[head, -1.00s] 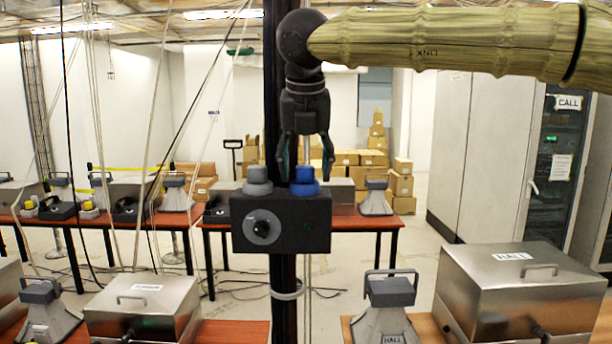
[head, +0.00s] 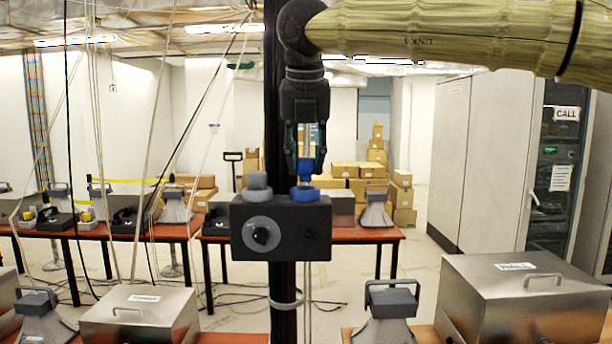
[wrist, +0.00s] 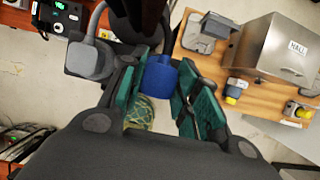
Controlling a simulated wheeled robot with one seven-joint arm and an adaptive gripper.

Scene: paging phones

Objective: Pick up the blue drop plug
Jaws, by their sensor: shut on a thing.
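The blue drop plug (head: 306,172) is between the fingers of my gripper (head: 306,166), which is shut on it. It is upright, just above the blue ring socket (head: 305,195) on top of a black box (head: 281,229). I cannot tell whether its lower end is fully clear of the ring. In the wrist view the blue plug (wrist: 159,76) shows between the green finger pads, and its lower part is hidden.
A grey plug (head: 258,182) stands close by, left of my gripper on the same box. The box is on a dark post (head: 285,310). Metal cases, including the HALL case (head: 515,290), and grey horn units (head: 391,310) are on tables below. Hanging cords are at left.

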